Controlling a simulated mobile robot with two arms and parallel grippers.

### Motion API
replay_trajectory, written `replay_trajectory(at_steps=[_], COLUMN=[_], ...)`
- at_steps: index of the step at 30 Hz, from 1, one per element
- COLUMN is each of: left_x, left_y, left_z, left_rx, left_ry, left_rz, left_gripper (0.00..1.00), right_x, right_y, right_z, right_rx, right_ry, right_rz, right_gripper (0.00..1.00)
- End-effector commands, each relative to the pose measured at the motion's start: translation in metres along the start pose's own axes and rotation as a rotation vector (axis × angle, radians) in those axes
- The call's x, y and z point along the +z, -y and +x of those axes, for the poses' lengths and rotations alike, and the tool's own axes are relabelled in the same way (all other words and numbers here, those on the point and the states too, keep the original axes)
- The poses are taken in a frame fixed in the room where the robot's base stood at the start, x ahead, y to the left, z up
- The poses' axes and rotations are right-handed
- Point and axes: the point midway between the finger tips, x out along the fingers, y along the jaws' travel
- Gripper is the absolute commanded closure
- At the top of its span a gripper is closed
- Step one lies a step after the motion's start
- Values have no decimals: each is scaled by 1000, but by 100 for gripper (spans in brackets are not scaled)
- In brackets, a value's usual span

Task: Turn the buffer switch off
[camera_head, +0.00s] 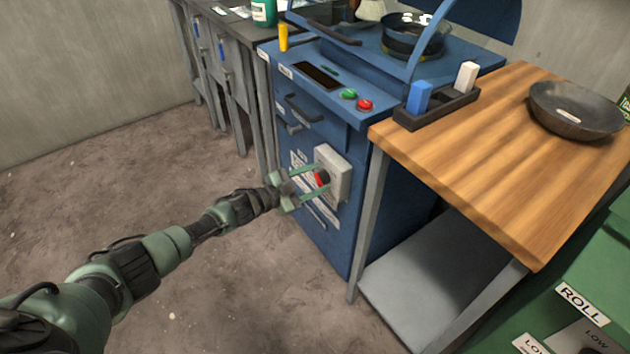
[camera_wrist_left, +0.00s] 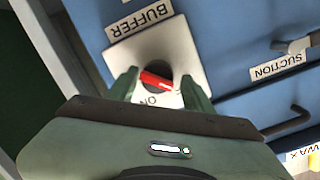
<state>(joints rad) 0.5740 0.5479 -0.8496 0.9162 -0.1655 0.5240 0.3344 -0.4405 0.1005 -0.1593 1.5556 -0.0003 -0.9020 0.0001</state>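The buffer switch is a red knob (camera_head: 321,178) on a light grey box (camera_head: 340,167) on the front of the blue machine. In the left wrist view the red knob (camera_wrist_left: 157,80) sits in a dark round recess of a pale plate (camera_wrist_left: 141,46), below a BUFFER label (camera_wrist_left: 139,20). The knob lies slanted, and ON is printed beneath it. My left gripper (camera_head: 316,180) is at the box, its two green fingers (camera_wrist_left: 160,85) apart on either side of the knob. Gaps show between fingers and knob, so it is open. My right gripper is out of view.
A wooden table (camera_head: 480,140) stands right of the machine, holding a dark tray (camera_head: 437,110) with blue and white blocks and a dark bowl (camera_head: 575,108). Green and red buttons are on the machine's top panel. A SUCTION label (camera_wrist_left: 276,67) and handle are right of the switch. The floor at left is clear.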

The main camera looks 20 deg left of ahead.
Motion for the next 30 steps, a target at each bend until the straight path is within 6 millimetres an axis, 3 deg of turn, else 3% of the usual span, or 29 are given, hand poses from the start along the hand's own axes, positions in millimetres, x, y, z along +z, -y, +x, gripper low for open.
replay_trajectory(at_steps=[11,24,30], left_x=[1,1,0], left_y=[-2,-1,-1], left_z=[-3,-68,-78], left_rx=[4,3,2], left_ry=[2,2,0], left_rz=[1,0,1], left_gripper=[40,40,40], right_x=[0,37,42], right_y=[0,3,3], right_z=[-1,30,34], right_rx=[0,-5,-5], right_ry=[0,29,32], right_rz=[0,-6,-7], right_gripper=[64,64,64])
